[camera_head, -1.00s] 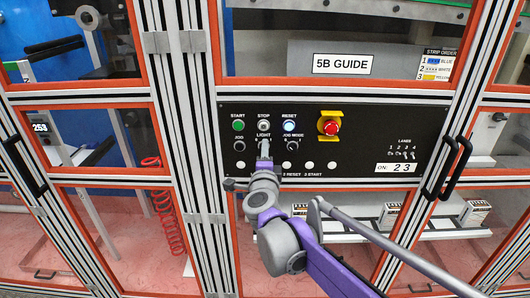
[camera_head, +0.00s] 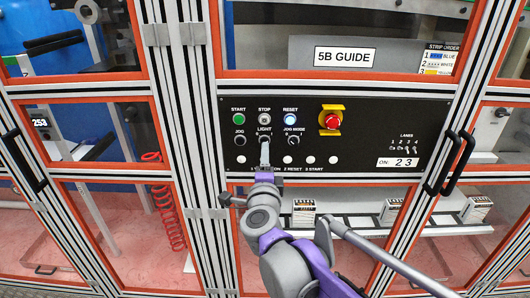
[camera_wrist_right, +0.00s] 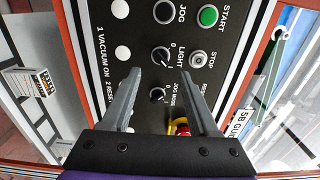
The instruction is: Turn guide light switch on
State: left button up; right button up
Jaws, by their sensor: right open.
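The light switch is a black rotary knob with a pale pointer on the black control panel, below the STOP button. In the right wrist view the light knob (camera_wrist_right: 160,56) sits just beyond the fingertips, between their lines. Its exact setting is too small to tell. My right gripper (camera_head: 264,145) is in front of that knob in the head view and mostly hides it. In the wrist view its two grey fingers (camera_wrist_right: 159,69) are open with nothing between them. Whether they touch the panel I cannot tell. My left gripper is not in view.
START (camera_head: 238,119), STOP (camera_head: 264,119) and lit blue RESET (camera_head: 290,119) buttons are above. A red emergency stop (camera_head: 331,120) is further right. Black door handles (camera_head: 459,163) stick out beyond.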

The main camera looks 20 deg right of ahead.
jog(key=shift+v, duration=2.25)
